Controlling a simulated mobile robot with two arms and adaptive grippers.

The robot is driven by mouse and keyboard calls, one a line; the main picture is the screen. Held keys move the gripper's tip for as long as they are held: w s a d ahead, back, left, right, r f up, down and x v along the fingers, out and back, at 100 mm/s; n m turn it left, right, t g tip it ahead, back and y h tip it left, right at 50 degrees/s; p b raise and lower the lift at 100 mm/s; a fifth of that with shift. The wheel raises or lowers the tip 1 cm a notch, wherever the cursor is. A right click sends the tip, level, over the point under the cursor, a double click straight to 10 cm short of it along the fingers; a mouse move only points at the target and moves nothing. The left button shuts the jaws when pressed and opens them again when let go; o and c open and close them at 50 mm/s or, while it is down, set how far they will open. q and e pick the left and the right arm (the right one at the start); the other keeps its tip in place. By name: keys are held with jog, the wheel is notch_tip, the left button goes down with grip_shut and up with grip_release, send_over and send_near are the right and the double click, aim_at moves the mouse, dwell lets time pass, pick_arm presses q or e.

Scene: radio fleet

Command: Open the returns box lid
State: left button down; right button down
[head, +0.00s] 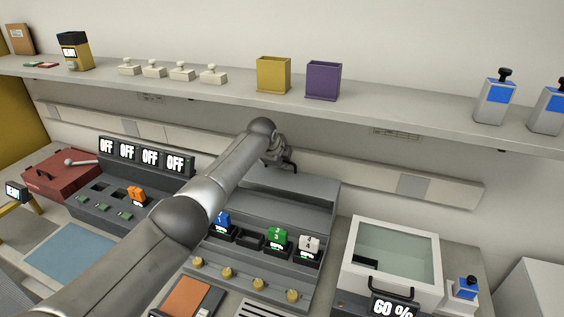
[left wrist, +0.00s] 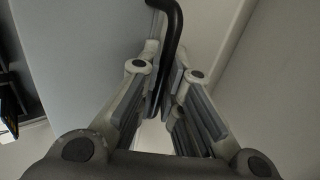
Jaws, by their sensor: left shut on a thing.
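My left arm reaches across the middle of the head view to a grey box behind the rack of numbered radios. Its grey lid panel (head: 292,184) stands at the back of the box; its exact tilt is hard to tell. My left gripper (head: 281,160) is at the top edge of this panel, below the shelf. In the left wrist view, the left gripper (left wrist: 166,92) is shut on a black curved handle (left wrist: 172,28), with a grey surface beside it. My arm hides the left part of the box. My right gripper is not in view.
A shelf (head: 400,106) with a yellow bin (head: 273,74) and a purple bin (head: 322,80) overhangs the gripper. A glass-topped box (head: 396,250) stands at right. The radio rack (head: 225,264) is in front, a red case (head: 62,173) at left.

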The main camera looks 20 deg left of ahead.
pick_arm(q)
jog(key=c, duration=1.6)
grip_release()
jog(key=shift+o, duration=0.2)
jog(key=shift+s, duration=0.1)
jog(key=shift+v, duration=1.6)
jog(key=s+a, duration=0.1)
jog(key=s, duration=1)
jog(key=shift+s, duration=0.4)
